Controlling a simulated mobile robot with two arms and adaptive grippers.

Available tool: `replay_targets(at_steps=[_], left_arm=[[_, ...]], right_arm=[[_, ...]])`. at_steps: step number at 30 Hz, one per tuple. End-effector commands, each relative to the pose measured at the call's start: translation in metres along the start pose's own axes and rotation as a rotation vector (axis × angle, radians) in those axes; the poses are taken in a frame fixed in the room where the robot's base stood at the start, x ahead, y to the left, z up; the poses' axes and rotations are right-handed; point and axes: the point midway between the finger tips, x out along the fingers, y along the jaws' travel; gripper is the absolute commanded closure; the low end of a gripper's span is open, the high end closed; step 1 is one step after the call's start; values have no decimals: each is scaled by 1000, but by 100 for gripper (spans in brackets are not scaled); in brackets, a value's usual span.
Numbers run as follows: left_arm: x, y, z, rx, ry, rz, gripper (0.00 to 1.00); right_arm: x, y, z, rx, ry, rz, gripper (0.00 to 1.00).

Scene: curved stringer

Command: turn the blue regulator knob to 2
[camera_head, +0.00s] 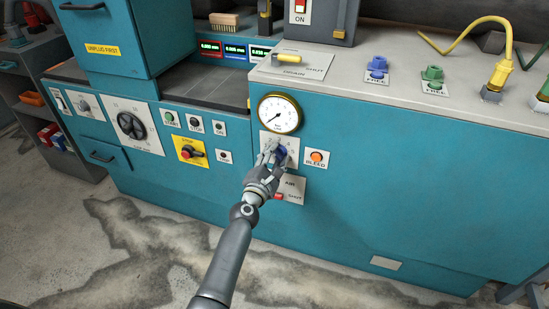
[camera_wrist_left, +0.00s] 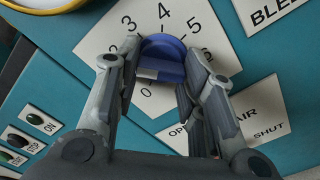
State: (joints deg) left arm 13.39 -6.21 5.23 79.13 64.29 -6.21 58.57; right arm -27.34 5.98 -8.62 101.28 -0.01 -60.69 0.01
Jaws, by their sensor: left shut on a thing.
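The blue regulator knob (camera_head: 281,154) sits on a white numbered plate (camera_head: 293,143) on the teal panel's front, below a round gauge. In the left wrist view the knob (camera_wrist_left: 163,57) shows a pale mark on its lower left side. The numerals 0, 3, 4, 5 and 6 are readable around it. The left finger covers part of the scale near the low numbers, so I cannot tell the exact setting. My left gripper (camera_head: 272,156) is shut on the knob, with one finger on each side (camera_wrist_left: 160,75). My right gripper is not in view.
The brass-rimmed gauge (camera_head: 280,113) is just above the knob. An orange BLEED button (camera_head: 316,157) is close to the right, and an AIR plate (camera_head: 291,189) with a red part is just below. A yellow plate with a red knob (camera_head: 188,151) lies left.

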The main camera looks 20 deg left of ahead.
Motion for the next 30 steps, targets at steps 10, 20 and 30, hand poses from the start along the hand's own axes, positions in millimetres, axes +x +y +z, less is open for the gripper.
replay_targets(at_steps=[10,20,30], left_arm=[[0,1,0,-1,1,2,87],[0,0,0,0,0,1,41],[-13,-2,0,-2,0,-2,41]], right_arm=[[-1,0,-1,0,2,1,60],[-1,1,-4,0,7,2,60],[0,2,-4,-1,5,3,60]])
